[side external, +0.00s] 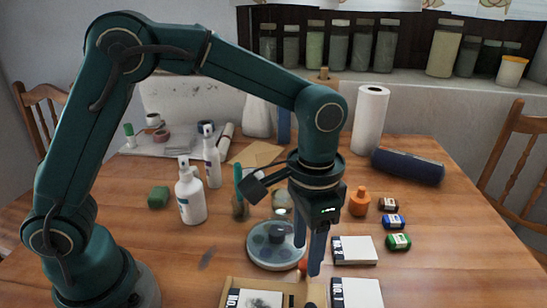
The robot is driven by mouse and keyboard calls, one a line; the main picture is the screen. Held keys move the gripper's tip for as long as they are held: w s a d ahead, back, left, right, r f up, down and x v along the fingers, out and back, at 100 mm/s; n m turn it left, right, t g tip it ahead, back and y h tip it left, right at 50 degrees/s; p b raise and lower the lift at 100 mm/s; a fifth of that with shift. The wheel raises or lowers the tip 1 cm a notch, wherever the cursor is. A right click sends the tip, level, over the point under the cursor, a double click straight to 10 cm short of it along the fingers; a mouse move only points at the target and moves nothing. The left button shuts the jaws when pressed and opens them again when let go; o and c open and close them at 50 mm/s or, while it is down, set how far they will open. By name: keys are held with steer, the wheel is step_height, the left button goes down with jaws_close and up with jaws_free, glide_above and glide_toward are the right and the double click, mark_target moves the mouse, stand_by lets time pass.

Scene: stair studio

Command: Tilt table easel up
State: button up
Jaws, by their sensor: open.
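A light wooden board, which looks like the table easel (294,288), lies low at the bottom edge of the side external view. A card marked "NO. 1" (255,299) with a dark picture lies on it. The frame cuts off the easel's near part, so its hinge and full tilt are hidden. I cannot tell whether the fingertips touch anything.
The round dish (262,253) with a dark pot is left of my fingers. White spray bottles (190,198) stand left. The left front table is mostly clear.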

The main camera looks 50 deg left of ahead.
steer(key=shift+f, duration=1.25)
jaws_close()
stand_by(0.5)
